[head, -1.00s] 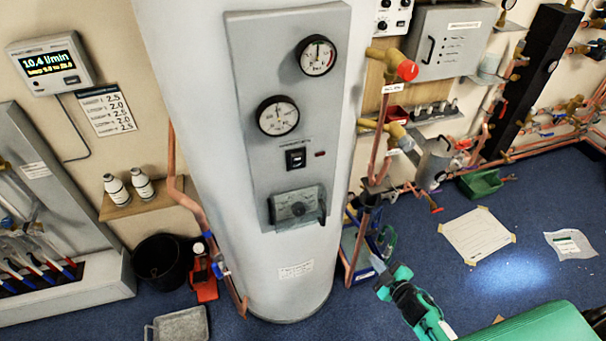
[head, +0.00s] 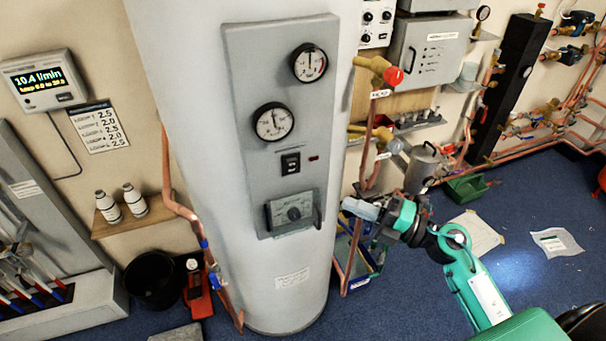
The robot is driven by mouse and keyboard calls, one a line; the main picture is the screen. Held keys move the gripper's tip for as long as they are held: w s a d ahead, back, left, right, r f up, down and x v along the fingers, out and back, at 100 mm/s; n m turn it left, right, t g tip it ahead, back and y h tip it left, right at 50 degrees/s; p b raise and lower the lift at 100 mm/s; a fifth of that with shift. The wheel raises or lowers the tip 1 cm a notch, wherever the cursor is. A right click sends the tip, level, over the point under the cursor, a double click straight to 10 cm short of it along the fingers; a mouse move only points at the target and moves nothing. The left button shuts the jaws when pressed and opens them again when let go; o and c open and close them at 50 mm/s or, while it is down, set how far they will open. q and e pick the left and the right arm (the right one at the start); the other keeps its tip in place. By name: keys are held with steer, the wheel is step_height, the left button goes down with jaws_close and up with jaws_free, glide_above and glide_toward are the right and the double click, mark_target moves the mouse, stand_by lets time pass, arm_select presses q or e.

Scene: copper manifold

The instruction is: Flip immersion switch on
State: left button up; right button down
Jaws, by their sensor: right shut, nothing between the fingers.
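The immersion switch (head: 291,163) is a small black rocker on the grey panel (head: 246,95) of the white cylinder (head: 186,120). It sits below the lower round gauge (head: 272,122) and above a grey dial box (head: 292,212). A small dark red indicator (head: 314,158) is to its right and looks unlit. Which way the rocker is set is too small to tell. My right gripper (head: 346,204) is shut and empty. It is in front of the cylinder's right edge, lower than the switch and to its right, apart from it. My left gripper is not in view.
Copper pipes with a red-capped valve (head: 393,76) stand right of the cylinder, close to my right arm. A shelf with two white bottles (head: 135,199), a black bucket (head: 152,280) and a flow display (head: 45,80) are on the left. The panel's front is clear.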

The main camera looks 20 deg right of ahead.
steer(key=p, duration=0.6)
glide_toward(291, 163)
steer(key=w+a, duration=0.2)
steer(key=a, duration=0.3)
steer(key=shift+w+a, duration=0.1)
steer(key=shift+w, duration=0.85)
steer(key=shift+w+r+p, duration=0.3)
steer(key=shift+r+p, duration=0.2)
steer(key=shift+p, duration=0.15)
steer(key=shift+s+r, duration=0.1)
